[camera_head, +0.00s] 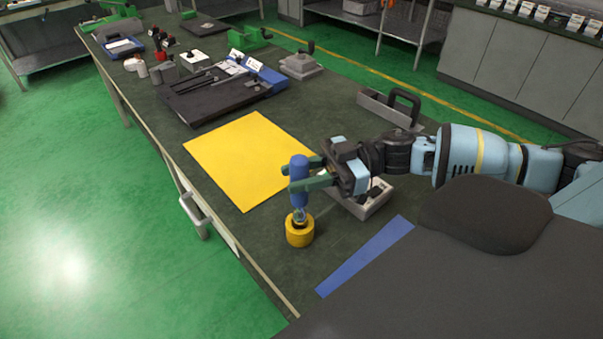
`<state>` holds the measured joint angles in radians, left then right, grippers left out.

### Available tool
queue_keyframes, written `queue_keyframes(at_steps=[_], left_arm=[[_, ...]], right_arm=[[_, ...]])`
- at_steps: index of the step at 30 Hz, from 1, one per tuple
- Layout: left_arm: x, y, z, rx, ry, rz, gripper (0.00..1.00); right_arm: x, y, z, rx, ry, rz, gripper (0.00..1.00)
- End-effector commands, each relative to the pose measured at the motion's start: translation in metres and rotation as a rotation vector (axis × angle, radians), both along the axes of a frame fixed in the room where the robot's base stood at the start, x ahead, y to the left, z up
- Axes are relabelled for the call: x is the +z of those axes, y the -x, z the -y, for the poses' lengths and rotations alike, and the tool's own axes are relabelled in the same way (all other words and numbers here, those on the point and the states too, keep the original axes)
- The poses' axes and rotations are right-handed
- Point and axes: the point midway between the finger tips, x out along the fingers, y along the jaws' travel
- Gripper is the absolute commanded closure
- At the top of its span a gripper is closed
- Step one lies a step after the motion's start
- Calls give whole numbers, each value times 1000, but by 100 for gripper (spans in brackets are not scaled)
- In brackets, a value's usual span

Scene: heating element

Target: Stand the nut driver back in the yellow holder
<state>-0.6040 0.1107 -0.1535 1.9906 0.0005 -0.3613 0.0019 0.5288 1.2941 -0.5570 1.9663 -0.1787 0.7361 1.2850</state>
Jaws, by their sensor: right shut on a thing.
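The nut driver (298,170) has a blue handle and stands roughly upright. My right gripper (302,184) is shut on its handle, coming from the right. The yellow holder (299,232) is a short round cup on the dark bench top, directly below the nut driver in the view. The lower shaft of the driver shows just over the holder's top; I cannot tell whether its tip is inside. My left gripper is not in view.
A yellow sheet (240,158) lies left of the holder. A grey tray (365,204) with small parts sits behind my right gripper. A blue strip (366,256) lies to the right. The bench's left edge (237,244) runs close to the holder.

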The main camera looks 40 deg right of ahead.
Motion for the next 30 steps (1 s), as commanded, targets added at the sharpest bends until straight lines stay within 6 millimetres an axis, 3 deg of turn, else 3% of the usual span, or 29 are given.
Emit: queue_keyframes(at_steps=[30], left_arm=[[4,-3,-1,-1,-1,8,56]], right_arm=[[2,0,0,0,-2,3,100]])
